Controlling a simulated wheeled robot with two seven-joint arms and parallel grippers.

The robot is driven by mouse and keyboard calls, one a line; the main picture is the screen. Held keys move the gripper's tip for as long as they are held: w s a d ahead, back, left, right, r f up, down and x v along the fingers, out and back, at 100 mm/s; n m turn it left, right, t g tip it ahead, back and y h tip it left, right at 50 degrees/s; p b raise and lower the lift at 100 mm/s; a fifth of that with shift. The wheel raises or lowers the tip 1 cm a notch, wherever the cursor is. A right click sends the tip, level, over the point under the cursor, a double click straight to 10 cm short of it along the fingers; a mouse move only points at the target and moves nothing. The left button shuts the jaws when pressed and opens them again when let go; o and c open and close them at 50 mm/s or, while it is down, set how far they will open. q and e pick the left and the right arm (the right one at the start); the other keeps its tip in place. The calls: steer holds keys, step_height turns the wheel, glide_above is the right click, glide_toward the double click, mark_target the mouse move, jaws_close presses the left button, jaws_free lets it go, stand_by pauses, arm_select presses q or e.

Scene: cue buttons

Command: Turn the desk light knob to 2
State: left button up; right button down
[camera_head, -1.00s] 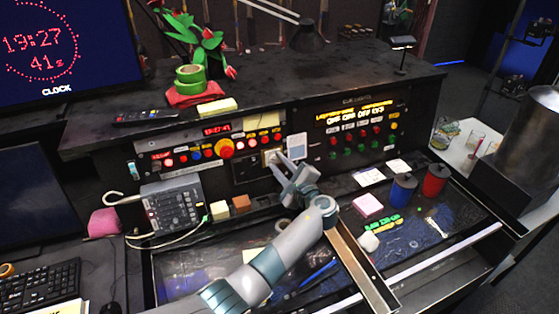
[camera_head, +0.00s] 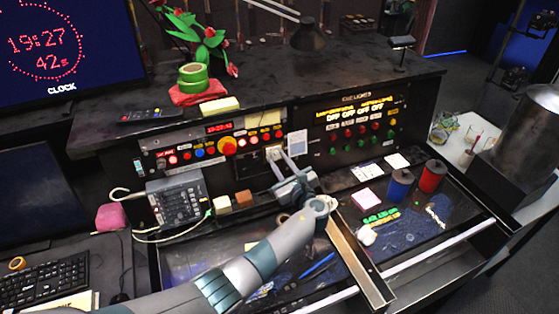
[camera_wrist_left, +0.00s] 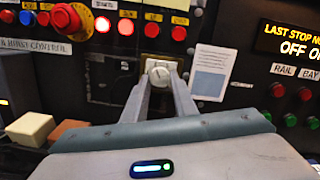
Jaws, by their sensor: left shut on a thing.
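The pale round knob (camera_wrist_left: 159,71) sits on a cream plate on the dark console face, in the upper middle of the left wrist view. In the head view the knob (camera_head: 272,152) is small and partly covered by my fingers. My left gripper (camera_head: 277,160) reaches up to it from below. In the left wrist view the two fingers of my left gripper (camera_wrist_left: 160,82) stand on either side of the knob and are shut on it. I cannot read the number the knob points to. My right gripper is not in view.
A white label card (camera_wrist_left: 211,72) is right of the knob. Red lit buttons (camera_wrist_left: 126,27) and a large red button (camera_wrist_left: 68,19) are above and left. A panel (camera_head: 356,127) with red and green buttons is at the right. Small blocks (camera_head: 243,198) lie left of my gripper.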

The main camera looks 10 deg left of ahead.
arm_select(q)
steer(key=shift+r, duration=0.1)
steer(key=o, duration=1)
steer(key=shift+a, duration=0.1)
steer(key=shift+o, duration=0.2)
